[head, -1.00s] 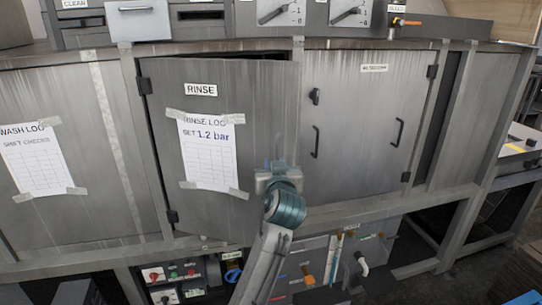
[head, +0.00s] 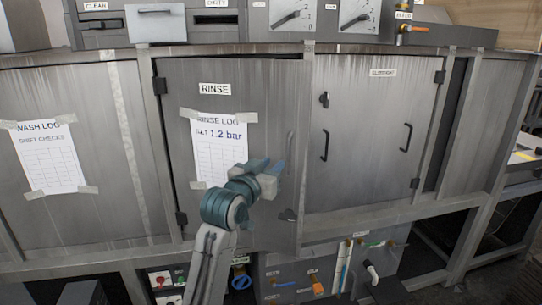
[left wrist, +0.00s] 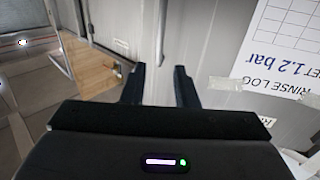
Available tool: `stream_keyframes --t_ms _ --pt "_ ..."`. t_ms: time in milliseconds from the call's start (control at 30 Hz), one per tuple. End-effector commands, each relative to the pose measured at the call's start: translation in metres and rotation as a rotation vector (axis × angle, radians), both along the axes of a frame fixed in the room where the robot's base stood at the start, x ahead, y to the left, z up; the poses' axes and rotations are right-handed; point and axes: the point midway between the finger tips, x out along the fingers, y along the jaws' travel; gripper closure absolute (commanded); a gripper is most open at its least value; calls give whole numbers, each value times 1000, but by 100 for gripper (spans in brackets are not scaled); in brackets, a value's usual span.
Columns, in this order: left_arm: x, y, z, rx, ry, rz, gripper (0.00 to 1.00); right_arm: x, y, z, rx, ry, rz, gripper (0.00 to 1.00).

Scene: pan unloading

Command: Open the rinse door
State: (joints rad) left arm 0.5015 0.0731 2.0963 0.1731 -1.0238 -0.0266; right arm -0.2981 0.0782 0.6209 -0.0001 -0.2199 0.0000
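The rinse door (head: 255,110) is a grey metal panel with a RINSE label and a taped log sheet, hinged on its left. It stands slightly ajar, with a dark gap along its top. Its vertical bar handle (head: 290,152) is near the right edge, with a small dark latch (head: 288,215) below. My left gripper (head: 274,169) is in front of the door, just left of the handle. In the left wrist view its dark fingers (left wrist: 158,85) are apart and empty, and the handle (left wrist: 160,35) shows beyond the fingertips. My right gripper is not in view.
A second door (head: 370,130) with a black handle (head: 325,145) is to the right. The wash panel (head: 90,120) with its log sheet is to the left. Control panels with knobs and pipes (head: 310,275) sit below, and dials (head: 290,18) sit above.

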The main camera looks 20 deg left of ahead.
Motion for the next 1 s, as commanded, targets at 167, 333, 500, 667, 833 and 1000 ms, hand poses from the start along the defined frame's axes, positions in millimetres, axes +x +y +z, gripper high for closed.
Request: stream_keyframes --t_ms 167,333,500,667,833,1000 --pt "23 -3 3 -2 2 -2 73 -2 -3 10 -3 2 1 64" --pt "56 -7 3 -2 4 -1 73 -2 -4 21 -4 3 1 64" --pt "84 -10 3 -2 3 0 73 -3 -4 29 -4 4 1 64" --pt "100 -11 2 -1 2 0 73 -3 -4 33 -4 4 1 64" --pt "105 -12 0 -1 2 1 73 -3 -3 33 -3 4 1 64" --pt "105 -12 0 -1 2 1 73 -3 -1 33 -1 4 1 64"
